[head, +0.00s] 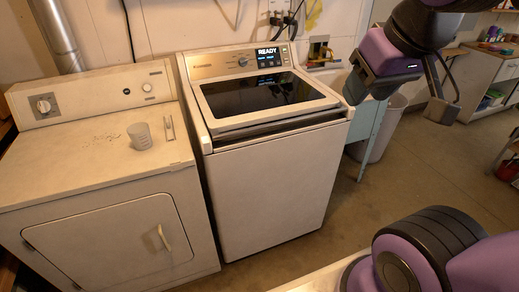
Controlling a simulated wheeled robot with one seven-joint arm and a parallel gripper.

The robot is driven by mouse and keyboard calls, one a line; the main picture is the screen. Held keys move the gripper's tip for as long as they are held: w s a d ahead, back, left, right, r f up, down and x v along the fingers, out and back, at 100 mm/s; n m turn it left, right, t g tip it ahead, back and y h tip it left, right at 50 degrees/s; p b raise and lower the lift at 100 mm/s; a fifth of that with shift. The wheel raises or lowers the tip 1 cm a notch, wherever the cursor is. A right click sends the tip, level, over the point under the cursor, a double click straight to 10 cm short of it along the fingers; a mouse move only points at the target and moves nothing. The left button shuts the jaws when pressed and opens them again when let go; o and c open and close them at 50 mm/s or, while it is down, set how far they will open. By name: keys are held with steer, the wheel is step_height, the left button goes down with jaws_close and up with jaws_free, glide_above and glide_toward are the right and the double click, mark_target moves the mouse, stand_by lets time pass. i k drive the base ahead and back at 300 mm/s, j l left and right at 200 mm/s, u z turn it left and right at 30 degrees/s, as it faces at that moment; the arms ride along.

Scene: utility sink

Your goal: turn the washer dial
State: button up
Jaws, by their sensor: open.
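The washer (265,185) is a white top-loader with a dark glass lid, which is down. Its rear panel has a lit display (268,55) reading "READY" and a small round dial (243,61) just left of the display. My gripper (356,88) is at the upper right, to the right of the washer's lid and apart from the dial. It is open, and nothing shows between its fingers. The dial's exact setting is too small to read.
A light-blue utility sink (368,125) and a bin (385,130) stand right of the washer. Open floor lies further right.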

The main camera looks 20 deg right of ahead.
mark_target(242, 62)
steer(key=i+l, duration=0.25)
steer(key=i, duration=0.15)
steer(key=i+l, duration=0.25)
steer(key=i, duration=0.2)
steer(key=i+l, duration=0.2)
steer(key=i, duration=0.2)
steer(key=i+l, duration=0.25)
steer(key=i, duration=0.2)
